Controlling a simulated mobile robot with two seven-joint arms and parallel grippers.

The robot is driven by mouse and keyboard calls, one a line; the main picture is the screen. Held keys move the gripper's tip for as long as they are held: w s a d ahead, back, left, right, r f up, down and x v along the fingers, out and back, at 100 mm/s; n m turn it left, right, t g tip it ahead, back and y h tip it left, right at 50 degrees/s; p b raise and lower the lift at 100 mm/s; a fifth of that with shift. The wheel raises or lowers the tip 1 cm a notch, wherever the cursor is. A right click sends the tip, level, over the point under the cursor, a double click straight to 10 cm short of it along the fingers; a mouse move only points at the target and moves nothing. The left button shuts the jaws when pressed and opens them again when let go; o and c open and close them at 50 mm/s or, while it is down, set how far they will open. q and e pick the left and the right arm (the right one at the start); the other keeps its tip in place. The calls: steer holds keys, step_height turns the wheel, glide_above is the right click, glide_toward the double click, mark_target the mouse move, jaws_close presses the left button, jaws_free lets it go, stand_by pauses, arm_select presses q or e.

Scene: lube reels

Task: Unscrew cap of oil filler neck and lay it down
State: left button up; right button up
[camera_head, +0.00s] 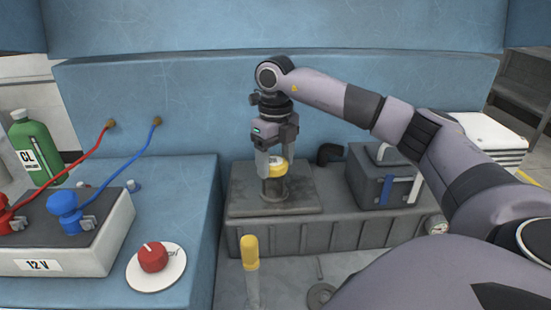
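The oil filler neck (274,190) is a dark upright stub on a grey metal housing (240,203) in the middle of the head view. A yellow cap (277,169) with a pale top sits at the top of the neck. My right gripper (277,168) points down from above, with its fingers on either side of the cap. Whether the fingers touch the cap is hard to see, and part of the cap is hidden behind a finger. My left gripper is not in view.
A yellow-topped dipstick handle (250,253) stands in front. A grey box (378,176) is right of the neck. The housing top around the neck is bare.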

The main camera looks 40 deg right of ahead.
steer(key=n+p, duration=0.1)
steer(key=n, duration=0.2)
steer(key=shift+d+r, duration=0.1)
steer(key=shift+r, duration=0.05)
steer(key=shift+c, duration=0.2)
steer(key=shift+n+p, duration=0.4)
steer(key=shift+n, duration=0.7)
steer(key=n+p, duration=0.1)
steer(key=n, duration=0.1)
steer(key=shift+d+n, duration=0.1)
steer(key=shift+n, duration=0.2)
steer(key=shift+w+f+n, duration=0.1)
steer(key=shift+f+n, duration=0.1)
steer(key=shift+n, duration=1.1)
steer(key=shift+n+p, duration=0.5)
steer(key=shift+n, duration=0.6)
steer(key=n, duration=0.3)
steer(key=shift+f, duration=0.1)
